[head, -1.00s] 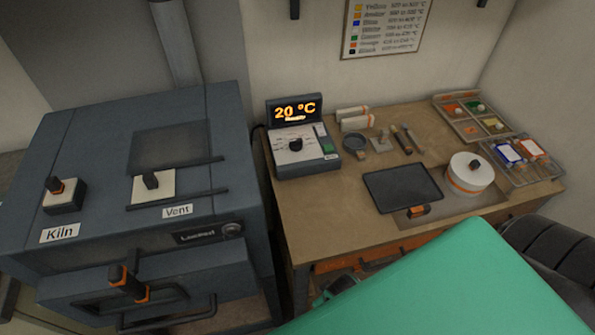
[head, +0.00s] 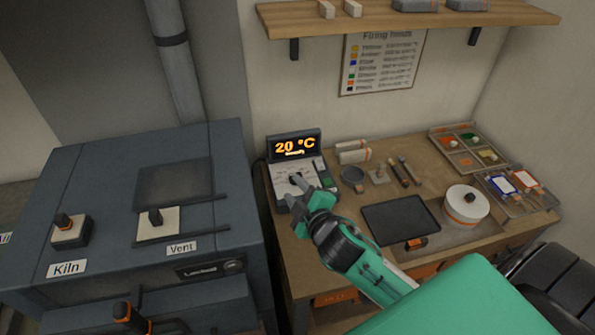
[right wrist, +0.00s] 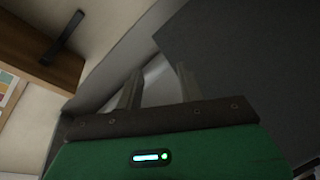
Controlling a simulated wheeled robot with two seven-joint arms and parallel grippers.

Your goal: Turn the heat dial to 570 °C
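The heat controller (head: 280,173) stands at the back left of the workbench, and its orange display (head: 295,146) reads 20 °C. Its black heat dial (head: 296,179) sits on a pale face and is partly hidden by my right gripper. My right gripper (head: 301,187) is in front of the controller in the head view, with its fingers apart and nothing between them. The right wrist view also shows the open fingers (right wrist: 158,86), but no dial there. I cannot tell whether a finger touches the controller. My left gripper is not in view.
A black tray (head: 400,219), white round pot (head: 466,205) and paint trays lie to the right. A shelf (head: 410,20) hangs above.

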